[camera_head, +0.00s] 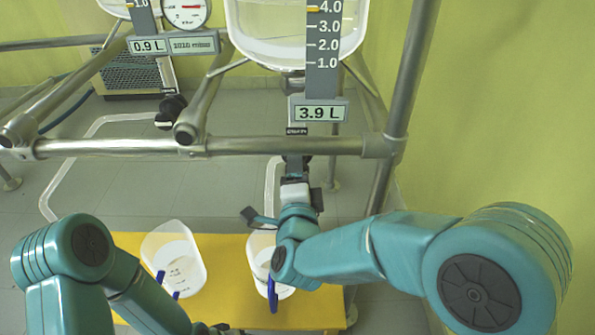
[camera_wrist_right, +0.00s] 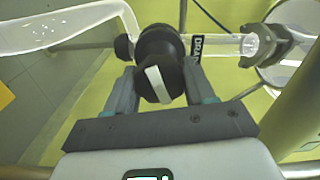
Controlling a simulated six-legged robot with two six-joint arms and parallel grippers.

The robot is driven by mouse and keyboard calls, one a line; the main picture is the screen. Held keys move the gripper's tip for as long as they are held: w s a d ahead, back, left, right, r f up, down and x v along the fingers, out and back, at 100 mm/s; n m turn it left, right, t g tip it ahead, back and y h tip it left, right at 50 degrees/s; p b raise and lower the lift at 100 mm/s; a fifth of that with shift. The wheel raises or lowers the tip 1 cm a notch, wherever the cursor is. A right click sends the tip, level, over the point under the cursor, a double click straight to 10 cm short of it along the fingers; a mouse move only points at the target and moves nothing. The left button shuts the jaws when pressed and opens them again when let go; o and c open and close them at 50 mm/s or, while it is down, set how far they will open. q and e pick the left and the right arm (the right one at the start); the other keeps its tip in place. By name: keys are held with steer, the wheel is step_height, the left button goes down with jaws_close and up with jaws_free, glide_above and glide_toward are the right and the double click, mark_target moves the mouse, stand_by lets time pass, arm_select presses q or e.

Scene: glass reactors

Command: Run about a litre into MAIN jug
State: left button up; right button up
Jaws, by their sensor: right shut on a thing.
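The right glass reactor (camera_head: 270,40) holds clear liquid, and its display (camera_head: 320,113) reads 3.9 L. My right gripper (camera_head: 295,170) is raised under that reactor. In the right wrist view, its fingers are shut on the black drain valve knob (camera_wrist_right: 160,62), whose white bar is tilted slightly. One jug (camera_head: 180,255) with a blue handle stands on the yellow platform. A second jug (camera_head: 262,250) stands to its right, partly hidden by my right arm. I cannot read the jug markings, nor tell which is MAIN.
A steel frame (camera_head: 250,146) crosses in front of the reactors. A left reactor display (camera_head: 149,46) reads 0.9 L, with a dial gauge (camera_head: 186,12) beside it. The yellow platform (camera_head: 315,310) has some bare room at right. A black valve (camera_head: 170,112) hangs at left.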

steer(key=shift+d+r+m, duration=0.1)
steer(key=shift+m, duration=1.2)
steer(key=shift+m, duration=0.3)
steer(key=o, duration=1)
steer(key=shift+s, duration=0.1)
